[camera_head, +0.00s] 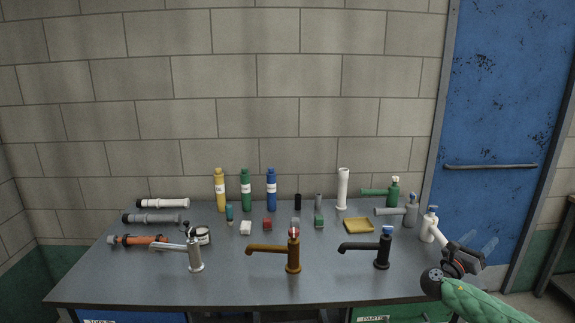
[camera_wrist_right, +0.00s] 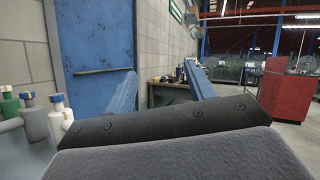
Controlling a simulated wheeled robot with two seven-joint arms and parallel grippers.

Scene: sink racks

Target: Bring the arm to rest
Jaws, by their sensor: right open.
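My right gripper (camera_head: 482,245) is at the right end of the grey table (camera_head: 130,283) in the head view. It is open, with nothing seen between its fingers. Its green arm comes in from the lower right corner. A white faucet (camera_head: 430,225) stands just left of the gripper; I cannot tell whether they touch. My left gripper does not show in either view.
A chrome faucet (camera_head: 195,255), a brown faucet (camera_head: 293,255) and a black faucet (camera_head: 382,250) line the table's front. Yellow, green and blue bottles (camera_head: 271,190) stand behind. Pipes lie at the left, and a yellow tray (camera_head: 358,226) lies right of centre. A red cabinet (camera_wrist_right: 287,90) stands farther off.

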